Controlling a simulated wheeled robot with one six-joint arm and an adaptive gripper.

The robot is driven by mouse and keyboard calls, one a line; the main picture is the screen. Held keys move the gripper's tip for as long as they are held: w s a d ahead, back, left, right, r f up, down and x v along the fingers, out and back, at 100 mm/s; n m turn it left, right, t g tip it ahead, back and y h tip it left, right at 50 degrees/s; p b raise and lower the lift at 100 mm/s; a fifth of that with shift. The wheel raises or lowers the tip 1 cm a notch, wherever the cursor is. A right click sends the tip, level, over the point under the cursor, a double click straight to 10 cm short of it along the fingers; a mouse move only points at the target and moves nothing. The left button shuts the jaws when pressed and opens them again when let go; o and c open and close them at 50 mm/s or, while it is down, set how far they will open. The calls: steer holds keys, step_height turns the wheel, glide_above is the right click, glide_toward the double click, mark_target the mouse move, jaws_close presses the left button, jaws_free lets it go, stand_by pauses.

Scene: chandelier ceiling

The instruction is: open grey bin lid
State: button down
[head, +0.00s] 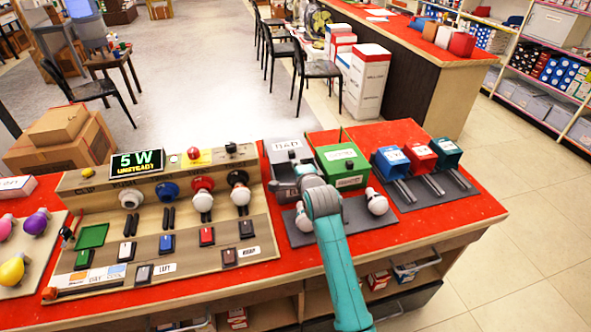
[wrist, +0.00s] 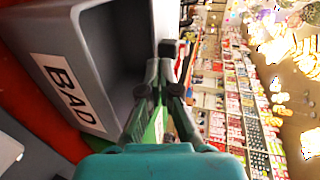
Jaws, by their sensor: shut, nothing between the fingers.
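The grey bin (head: 280,172) stands on the red counter, left of the green bin. In the wrist view the grey bin (wrist: 45,45) shows its BAD label and a dark hollow inside. Its top appears open, with the lid (head: 287,146) seeming to be tilted up at the back; its exact angle is unclear. My gripper (head: 303,170) is at the grey bin's right side, partly hiding it. In the wrist view my gripper (wrist: 163,75) is shut and empty beside the bin's opening. A small black knob-like part (wrist: 174,50) shows just past the fingertips; contact is unclear.
The green bin (head: 345,166) is close on the right. White bulbs (head: 377,203) lie on the dark mat in front. A beige panel (head: 170,215) with bulbs and switches fills the left. Blue, red and green boxes (head: 421,157) stand to the right.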

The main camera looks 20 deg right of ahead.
steer(key=v, duration=1.1)
steer(key=shift+f, duration=0.15)
steer(key=s+d+f+n, duration=0.1)
steer(key=s+f, duration=0.1)
steer(key=s, duration=0.1)
steer(key=s+d+f+n, duration=0.1)
steer(key=s+f, duration=0.1)
steer(key=s, duration=0.1)
steer(key=s+d+f, duration=0.1)
steer(key=s+f, duration=0.1)
steer(key=s, duration=0.1)
steer(key=shift+s+n+h, duration=0.3)
steer(key=shift+n+h, duration=0.1)
steer(key=s+a+f+n, duration=0.1)
steer(key=s+f+n, duration=0.25)
steer(key=s, duration=0.55)
steer(key=s+a+f+n, duration=0.15)
steer(key=s+f, duration=0.25)
steer(key=s, duration=0.4)
steer(key=s+r+n, duration=0.2)
steer(key=s+n, duration=0.1)
steer(key=s, duration=0.6)
steer(key=s+a+r+n, duration=0.1)
steer(key=s+n, duration=0.3)
steer(key=s, duration=0.5)
steer(key=s+a+r+n+y, duration=0.1)
steer(key=s+r+n, duration=0.1)
steer(key=s, duration=0.7)
steer(key=shift+r+n, duration=0.4)
steer(key=shift+n, duration=0.3)
